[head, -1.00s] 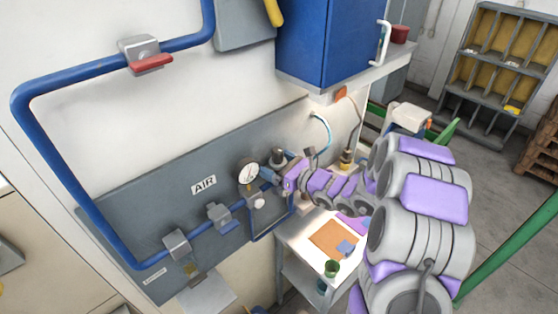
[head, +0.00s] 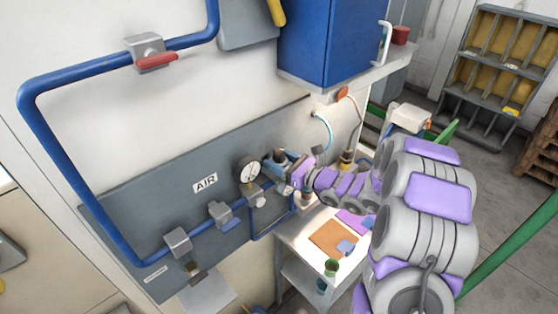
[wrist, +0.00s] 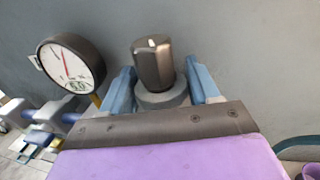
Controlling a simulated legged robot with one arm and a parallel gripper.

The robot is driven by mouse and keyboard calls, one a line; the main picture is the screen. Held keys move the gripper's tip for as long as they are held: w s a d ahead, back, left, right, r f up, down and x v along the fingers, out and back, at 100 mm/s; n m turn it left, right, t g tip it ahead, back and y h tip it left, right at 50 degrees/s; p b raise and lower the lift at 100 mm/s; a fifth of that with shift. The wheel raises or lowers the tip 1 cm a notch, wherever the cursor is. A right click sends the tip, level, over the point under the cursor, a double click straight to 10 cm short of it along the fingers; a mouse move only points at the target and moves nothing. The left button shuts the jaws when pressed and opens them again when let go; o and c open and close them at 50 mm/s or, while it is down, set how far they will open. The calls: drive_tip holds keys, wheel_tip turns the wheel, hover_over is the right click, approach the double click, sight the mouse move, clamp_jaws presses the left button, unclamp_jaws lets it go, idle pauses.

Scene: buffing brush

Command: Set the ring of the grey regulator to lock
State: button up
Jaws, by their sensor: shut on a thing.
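The grey regulator has a dark ribbed knob (wrist: 153,62) with a white mark on its top. A grey ring (wrist: 163,98) surrounds the knob's base. My gripper (wrist: 160,78) has one blue finger on each side of the ring, shut on it. The ring's lower front is hidden behind the gripper's dark edge, and I see no lock mark. In the head view my gripper (head: 281,160) is at the regulator on the grey panel, right of the round gauge (head: 250,170), and covers most of it. The gauge also shows in the wrist view (wrist: 70,63), left of the knob.
A blue pipe (head: 70,165) with a red-handled valve (head: 156,62) runs left of the regulator. A blue-handled valve (head: 222,214) sits below the AIR label. A blue cabinet (head: 335,40) hangs above. A small table (head: 312,243) with a cup stands below.

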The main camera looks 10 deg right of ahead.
drive_tip(key=shift+f+b, duration=0.55)
drive_tip(key=shift+f, duration=0.45)
drive_tip(key=shift+s+a+f, duration=0.1)
drive_tip(key=o, duration=1.4)
drive_tip(key=shift+w+f, duration=0.1)
drive_tip(key=shift+w, duration=0.2)
drive_tip(key=shift+s+r, duration=0.2)
drive_tip(key=shift+s+d, duration=0.25)
drive_tip(key=shift+d, duration=0.25)
drive_tip(key=b+v, duration=0.1)
drive_tip(key=v, duration=1.5)
drive_tip(key=shift+s+d+f, duration=0.1)
drive_tip(key=shift+s+d, duration=0.05)
drive_tip(key=shift+d, duration=0.05)
